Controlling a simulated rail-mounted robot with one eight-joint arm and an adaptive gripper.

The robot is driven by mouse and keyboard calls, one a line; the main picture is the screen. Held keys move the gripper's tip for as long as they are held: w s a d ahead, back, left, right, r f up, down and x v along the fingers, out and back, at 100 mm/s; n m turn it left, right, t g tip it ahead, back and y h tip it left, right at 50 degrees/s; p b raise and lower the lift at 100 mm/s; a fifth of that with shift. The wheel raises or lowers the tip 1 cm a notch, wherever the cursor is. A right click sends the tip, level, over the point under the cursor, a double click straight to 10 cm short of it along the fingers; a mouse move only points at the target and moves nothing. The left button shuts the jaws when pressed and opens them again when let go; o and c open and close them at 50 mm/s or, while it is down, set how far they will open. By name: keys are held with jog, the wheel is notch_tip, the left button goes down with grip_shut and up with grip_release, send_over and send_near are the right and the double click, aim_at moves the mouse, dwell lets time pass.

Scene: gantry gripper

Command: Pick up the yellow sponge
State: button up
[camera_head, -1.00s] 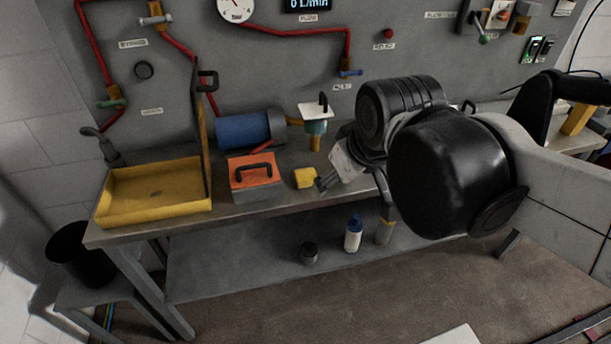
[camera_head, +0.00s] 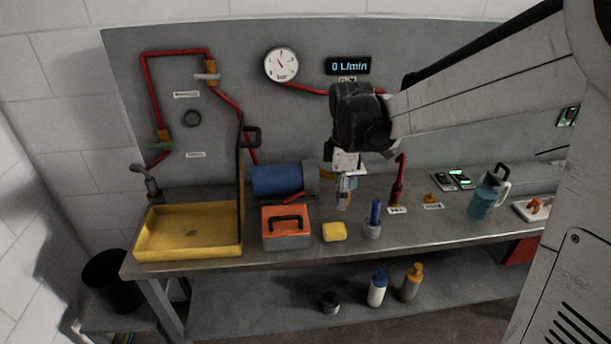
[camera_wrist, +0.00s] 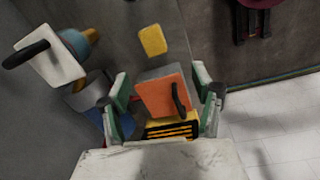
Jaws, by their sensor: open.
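The yellow sponge (camera_head: 334,231) lies on the grey workbench (camera_head: 300,252), just right of the orange toolbox (camera_head: 287,226). It also shows in the wrist view (camera_wrist: 153,40), near the top centre. My gripper (camera_head: 343,205) hangs above and slightly right of the sponge in the head view, with nothing visible in it. In the wrist view my gripper (camera_wrist: 161,80) has its green-and-grey fingers spread apart. The toolbox (camera_wrist: 162,95) shows between and below them, and the sponge lies beyond the fingertips. No contact with the sponge shows.
A yellow tray (camera_head: 188,252) stands at the bench's left. A blue cylinder (camera_head: 277,180) lies behind the toolbox. A grey cup with a blue-handled item (camera_head: 373,224) stands right of the sponge. A teal jug (camera_head: 482,204) stands further right. Bottles (camera_head: 376,288) stand on the lower shelf.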

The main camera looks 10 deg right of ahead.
jog(key=w+f+n+g, duration=0.1)
jog(key=w+f+n, duration=0.1)
jog(key=w+f, duration=0.1)
send_over(335, 227)
jog(key=f, duration=0.8)
jog(key=shift+w+a+p, duration=0.2)
jog(key=shift+a+p, duration=0.05)
jog(key=shift+p, duration=0.15)
jog(key=shift+s+d+f+p, duration=0.1)
jog(key=shift+f+p, duration=0.1)
jog(key=shift+f, duration=1.25)
jog(key=shift+d+f+p, duration=0.1)
jog(key=shift+f+p, duration=0.05)
jog(key=shift+f, duration=1.25)
jog(key=shift+c, duration=0.4)
jog(key=c, duration=1.2)
jog(key=shift+o, duration=0.2)
jog(key=shift+r, duration=0.1)
notch_tip(335, 227, up, 10)
jog(key=shift+f+b, duration=0.1)
jog(key=shift+b, duration=0.2)
